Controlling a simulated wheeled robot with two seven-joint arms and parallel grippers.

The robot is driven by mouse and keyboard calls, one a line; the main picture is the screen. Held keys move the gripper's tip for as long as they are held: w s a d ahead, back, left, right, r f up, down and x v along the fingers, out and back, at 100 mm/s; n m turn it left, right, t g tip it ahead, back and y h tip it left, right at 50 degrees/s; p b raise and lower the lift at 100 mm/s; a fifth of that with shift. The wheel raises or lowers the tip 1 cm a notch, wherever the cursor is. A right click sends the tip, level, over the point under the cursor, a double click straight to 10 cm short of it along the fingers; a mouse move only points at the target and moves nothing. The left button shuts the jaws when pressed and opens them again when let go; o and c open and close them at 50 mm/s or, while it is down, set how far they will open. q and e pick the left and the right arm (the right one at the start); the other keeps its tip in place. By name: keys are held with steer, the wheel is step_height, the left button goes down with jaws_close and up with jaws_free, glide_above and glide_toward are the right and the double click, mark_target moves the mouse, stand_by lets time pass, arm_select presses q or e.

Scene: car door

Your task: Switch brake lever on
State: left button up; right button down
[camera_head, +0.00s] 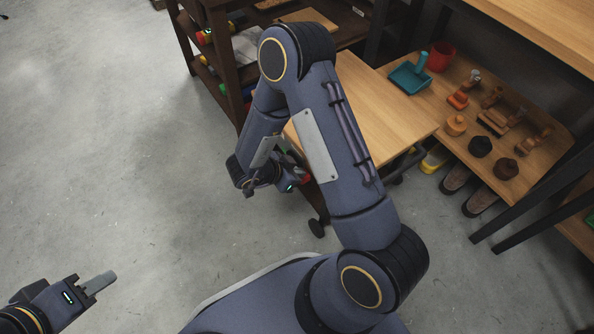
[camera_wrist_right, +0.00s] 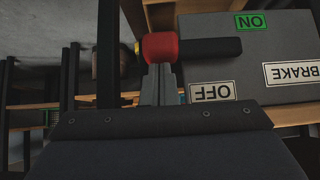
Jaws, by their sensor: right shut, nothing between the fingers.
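The brake box is a grey panel (camera_wrist_right: 215,72) in the right wrist view, appearing upside down. It carries a green ON label (camera_wrist_right: 252,21), a white OFF label (camera_wrist_right: 211,92) and a BRAKE label (camera_wrist_right: 292,73). The lever has a red knob (camera_wrist_right: 160,46) and a black bar (camera_wrist_right: 212,47), which lies between the ON and OFF labels. My right gripper (camera_wrist_right: 157,72) is shut and empty, its tips right at the knob; contact is unclear. In the head view a bit of red (camera_head: 305,179) shows beside my right gripper (camera_head: 292,186). My left gripper (camera_head: 98,284) is over the floor, far from the box.
A wooden-topped cart (camera_head: 375,110) stands beyond my right arm, which hides part of it. A wooden bench (camera_head: 500,140) at the right holds a teal dustpan (camera_head: 410,77), a red cup (camera_head: 440,57) and wooden tools. A dark shelf (camera_head: 215,50) stands behind. The floor at left is clear.

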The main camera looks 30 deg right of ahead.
steer(key=shift+s, duration=0.1)
step_height(320, 180, down, 11)
steer(key=w+t+p, duration=0.1)
steer(key=w, duration=0.1)
steer(key=shift+f+m+p, duration=0.15)
steer(key=shift+m+p, duration=0.15)
stand_by(0.9)
steer(key=shift+a, duration=0.1)
stand_by(0.6)
